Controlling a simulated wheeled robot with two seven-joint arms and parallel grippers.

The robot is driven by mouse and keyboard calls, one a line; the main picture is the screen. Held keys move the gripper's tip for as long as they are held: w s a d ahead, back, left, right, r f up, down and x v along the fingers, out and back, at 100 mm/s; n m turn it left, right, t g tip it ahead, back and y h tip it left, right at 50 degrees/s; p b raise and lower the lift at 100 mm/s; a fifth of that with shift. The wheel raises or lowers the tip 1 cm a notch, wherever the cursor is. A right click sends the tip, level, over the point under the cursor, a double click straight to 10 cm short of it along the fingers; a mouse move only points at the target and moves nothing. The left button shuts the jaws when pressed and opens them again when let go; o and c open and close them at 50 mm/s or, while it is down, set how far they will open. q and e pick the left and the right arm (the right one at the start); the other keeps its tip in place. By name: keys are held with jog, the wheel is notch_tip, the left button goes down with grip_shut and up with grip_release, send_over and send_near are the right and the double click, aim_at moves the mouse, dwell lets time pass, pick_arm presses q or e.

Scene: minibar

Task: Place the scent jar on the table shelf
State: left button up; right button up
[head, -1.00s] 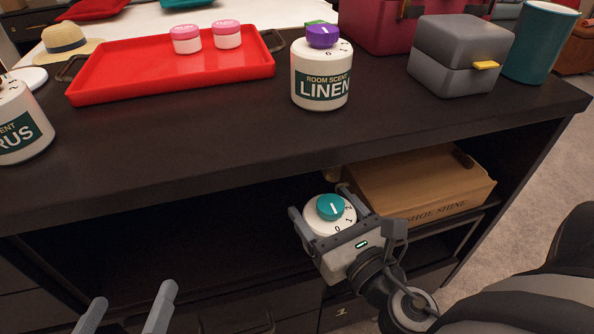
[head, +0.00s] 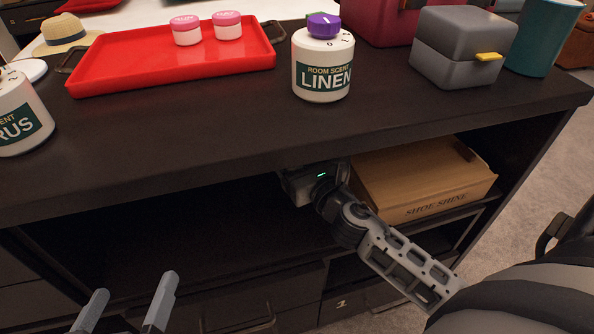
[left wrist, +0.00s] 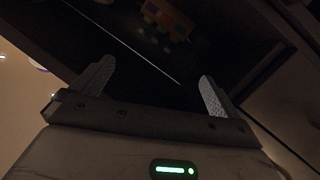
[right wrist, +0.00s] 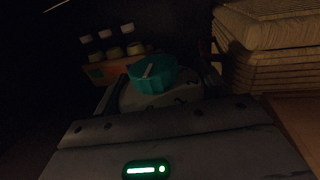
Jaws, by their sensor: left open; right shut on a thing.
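The scent jar (right wrist: 150,92), white with a teal dial on top, is between the fingers of my right gripper (right wrist: 160,85), which is shut on it. I cannot tell whether the jar touches the shelf floor. My left gripper (head: 128,312) is open and empty at the lower left of the head view, in front of the table. Its two fingers also show apart in the left wrist view (left wrist: 155,90).
A shoe shine box (head: 425,180) stands on the shelf right of my right gripper. The shelf left of it looks clear in the head view. On top are a LINEN jar (head: 322,75), another scent jar (head: 18,115), a red tray (head: 170,65) and a grey box (head: 460,47).

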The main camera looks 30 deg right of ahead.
notch_tip(320, 180, down, 4)
jog(key=b, duration=0.3)
jog(key=shift+r, duration=0.1)
jog(key=shift+w, duration=0.15)
pick_arm(q)
jog(key=shift+d+r+n+t+h, duration=0.3)
jog(key=shift+d+r+n+h, duration=0.15)
jog(key=shift+r+h, duration=0.2)
jog(key=shift+a, duration=0.1)
pick_arm(e)
jog(key=o, duration=1.2)
pick_arm(q)
jog(key=shift+w+r, duration=0.1)
jog(key=shift+w, duration=0.05)
